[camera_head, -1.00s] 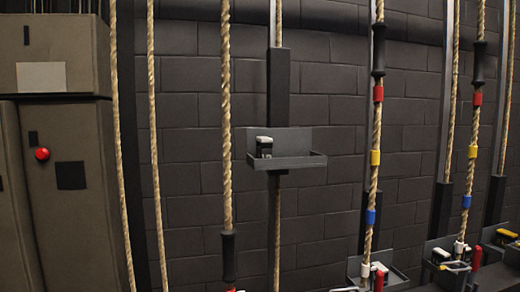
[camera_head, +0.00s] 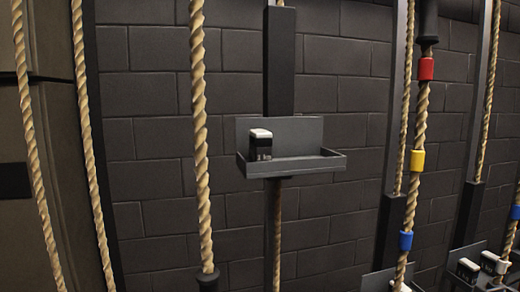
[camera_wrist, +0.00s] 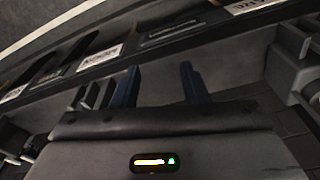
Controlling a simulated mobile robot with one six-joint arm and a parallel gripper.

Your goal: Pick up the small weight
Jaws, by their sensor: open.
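A small black weight with a white top (camera_head: 260,143) stands upright at the left end of a grey tray (camera_head: 300,167) in the head view. The tray is fixed to a dark vertical post in front of the brick wall. My gripper (camera_wrist: 158,82) shows only in the wrist view, its two dark blue fingers apart with nothing between them. I cannot make out the small weight in the wrist view, and the gripper's distance from it cannot be told.
A thick rope (camera_head: 199,130) hangs just left of the tray. To the right is a rope with red, yellow and blue bands (camera_head: 417,160). More trays with black-and-white blocks (camera_head: 467,268) sit at the lower right. Bare brick wall (camera_head: 345,105) lies around the tray.

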